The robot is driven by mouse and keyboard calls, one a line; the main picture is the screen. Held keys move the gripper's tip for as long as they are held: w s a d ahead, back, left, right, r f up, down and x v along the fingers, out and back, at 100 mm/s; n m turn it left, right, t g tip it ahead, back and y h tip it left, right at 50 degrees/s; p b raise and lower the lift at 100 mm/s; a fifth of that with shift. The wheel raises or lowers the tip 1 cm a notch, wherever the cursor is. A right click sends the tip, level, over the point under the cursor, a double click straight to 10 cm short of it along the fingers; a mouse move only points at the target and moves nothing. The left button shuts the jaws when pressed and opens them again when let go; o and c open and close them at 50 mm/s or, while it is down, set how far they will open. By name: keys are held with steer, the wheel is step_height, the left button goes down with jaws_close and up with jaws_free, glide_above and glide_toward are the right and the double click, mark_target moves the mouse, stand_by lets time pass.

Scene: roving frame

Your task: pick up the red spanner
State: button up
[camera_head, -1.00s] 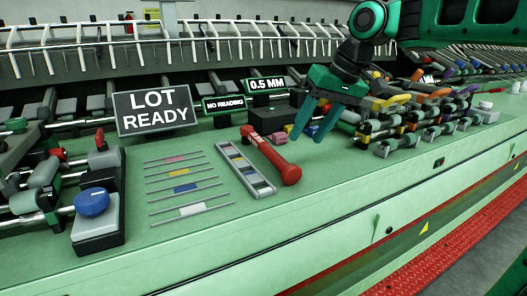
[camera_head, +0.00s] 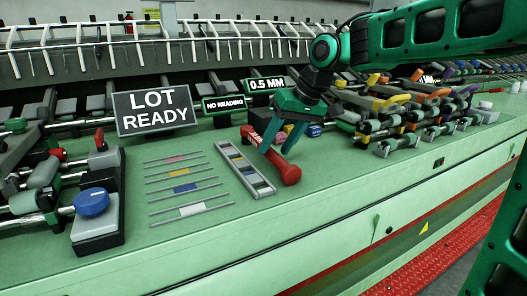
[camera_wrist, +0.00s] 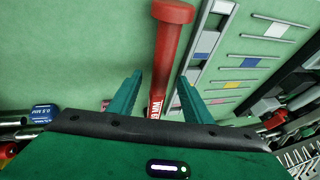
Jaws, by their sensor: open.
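The red spanner (camera_head: 283,168) lies on the green bench top, just right of a grey slotted strip. It has a thick round end toward the front and a slimmer shaft with white lettering. My gripper (camera_head: 276,152) is open, its two green fingers pointing down at the spanner's shaft. In the wrist view the spanner (camera_wrist: 172,45) runs between the two fingertips (camera_wrist: 158,82), with a finger on each side and the lettered part near the palm. I cannot tell how far the fingers are above the bench.
The grey strip (camera_head: 263,188) with coloured patches lies close left of the spanner. A "LOT READY" sign (camera_head: 154,110) and a blue-knobbed block (camera_head: 93,205) stand left. Several rollers with coloured handles crowd the right. The bench front is clear.

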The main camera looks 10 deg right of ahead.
steer(key=shift+x, duration=0.95)
jaws_close()
